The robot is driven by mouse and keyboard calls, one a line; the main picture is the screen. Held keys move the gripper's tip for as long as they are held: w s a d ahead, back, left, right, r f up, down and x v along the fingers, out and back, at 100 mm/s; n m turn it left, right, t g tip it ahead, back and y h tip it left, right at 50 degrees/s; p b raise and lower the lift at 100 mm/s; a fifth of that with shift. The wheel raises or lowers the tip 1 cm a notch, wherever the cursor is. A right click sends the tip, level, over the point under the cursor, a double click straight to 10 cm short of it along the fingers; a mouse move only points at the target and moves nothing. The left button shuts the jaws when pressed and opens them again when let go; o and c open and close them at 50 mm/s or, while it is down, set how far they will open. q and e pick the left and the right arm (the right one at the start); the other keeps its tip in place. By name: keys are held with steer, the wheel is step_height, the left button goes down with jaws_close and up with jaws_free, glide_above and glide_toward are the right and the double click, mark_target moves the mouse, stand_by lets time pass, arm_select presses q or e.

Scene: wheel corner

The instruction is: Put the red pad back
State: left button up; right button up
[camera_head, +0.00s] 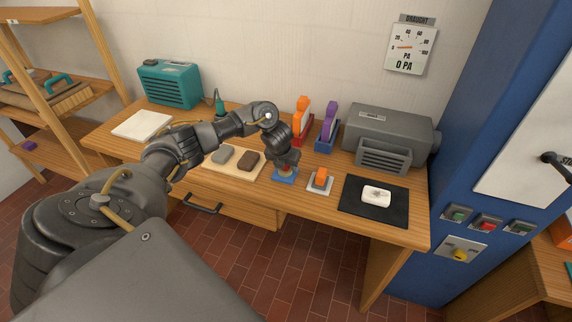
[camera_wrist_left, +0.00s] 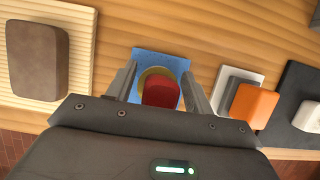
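The red pad (camera_wrist_left: 161,94) lies between my left gripper's (camera_wrist_left: 160,88) two fingers in the left wrist view, over a yellowish round piece (camera_wrist_left: 150,73) on a blue square base (camera_wrist_left: 172,61). The fingers are apart, with a gap visible on both sides of the pad. In the head view my left gripper (camera_head: 286,163) points down over the same blue base (camera_head: 284,177) and hides the red pad. I cannot tell how high the pad sits. My right gripper is not in view.
Left of the gripper is a light board (camera_head: 232,171) with a grey and a brown block (camera_head: 247,160). Right of it are an orange block on a white base (camera_head: 320,188) and a black mat (camera_head: 373,207) with a white block. Orange and purple holders and a grey machine (camera_head: 390,132) stand behind.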

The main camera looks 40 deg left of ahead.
arm_select(q)
steer(key=shift+o, duration=1.2)
steer(key=shift+r, duration=0.1)
steer(key=v, duration=0.5)
steer(key=shift+s+a+r+b, duration=0.15)
steer(key=shift+a+r+b, duration=0.15)
steer(key=shift+r, duration=0.1)
steer(key=p+v, duration=0.2)
steer(key=v, duration=0.3)
steer(key=shift+s+p, duration=0.1)
steer(key=shift+p, duration=0.3)
steer(key=shift+f, duration=0.1)
